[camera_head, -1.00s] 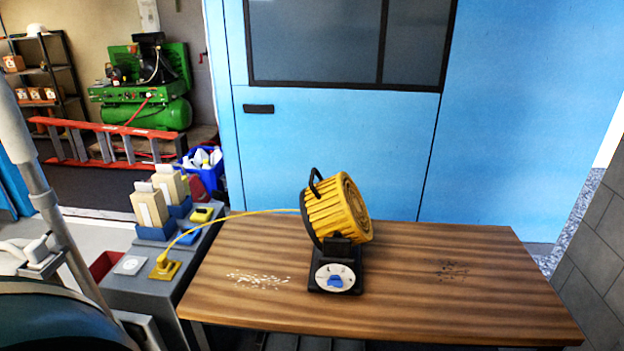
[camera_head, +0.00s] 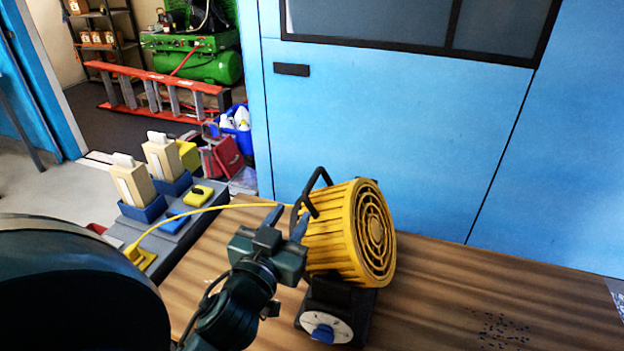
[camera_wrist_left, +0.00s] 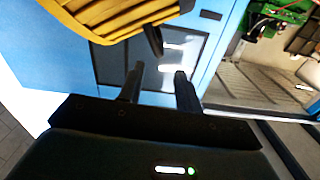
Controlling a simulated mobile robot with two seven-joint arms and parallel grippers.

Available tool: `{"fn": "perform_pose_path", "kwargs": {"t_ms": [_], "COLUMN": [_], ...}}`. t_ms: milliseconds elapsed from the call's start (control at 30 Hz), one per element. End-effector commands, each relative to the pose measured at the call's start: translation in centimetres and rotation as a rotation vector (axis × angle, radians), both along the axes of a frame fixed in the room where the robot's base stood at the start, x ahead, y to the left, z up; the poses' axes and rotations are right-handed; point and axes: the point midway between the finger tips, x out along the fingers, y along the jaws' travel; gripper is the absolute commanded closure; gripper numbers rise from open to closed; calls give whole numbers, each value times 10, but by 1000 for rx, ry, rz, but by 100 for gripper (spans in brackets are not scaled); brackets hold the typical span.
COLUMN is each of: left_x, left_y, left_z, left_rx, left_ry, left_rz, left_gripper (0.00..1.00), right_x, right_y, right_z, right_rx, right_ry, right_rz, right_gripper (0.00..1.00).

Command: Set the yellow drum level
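The yellow drum (camera_head: 335,235) is a ribbed cylinder with a round grille facing right. It looks tilted on its black base (camera_head: 350,300), which carries a white dial with a blue knob (camera_head: 322,333). A black handle (camera_head: 311,195) arches from its back edge. My left gripper (camera_head: 288,215) is just left of the drum, fingers apart and close to the handle. In the left wrist view the open fingers (camera_wrist_left: 158,76) have nothing between them. The drum (camera_wrist_left: 115,15) fills the top there, and a black handle part (camera_wrist_left: 153,40) hangs near the fingers. My right gripper is not in view.
A yellow cord (camera_head: 200,213) runs from the drum side to a yellow plug on the grey bench (camera_head: 105,215) at left. Boxes stand in blue holders there. The wooden table (camera_head: 450,285) is mostly clear right of the drum, with dark specks. A blue wall stands behind.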

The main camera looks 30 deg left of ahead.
Motion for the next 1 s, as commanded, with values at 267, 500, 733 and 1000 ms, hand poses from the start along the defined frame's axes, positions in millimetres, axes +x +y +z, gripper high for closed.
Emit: {"fn": "perform_pose_path", "kwargs": {"t_ms": [267, 500, 733, 1000], "left_x": [58, 92, 103, 103], "left_y": [13, 21, 23, 23], "left_z": [3, 1, 0, 0], "left_rx": [3, 1, -1, 0], "left_ry": [-1, 1, 1, 2], "left_rz": [0, -1, -1, -1], "left_gripper": [66, 66, 66, 70], "right_x": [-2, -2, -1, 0], "right_y": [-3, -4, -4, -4], "right_z": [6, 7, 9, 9], "right_rx": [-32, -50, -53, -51], "right_ry": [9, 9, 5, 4], "right_rz": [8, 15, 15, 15], "right_gripper": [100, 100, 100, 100]}}
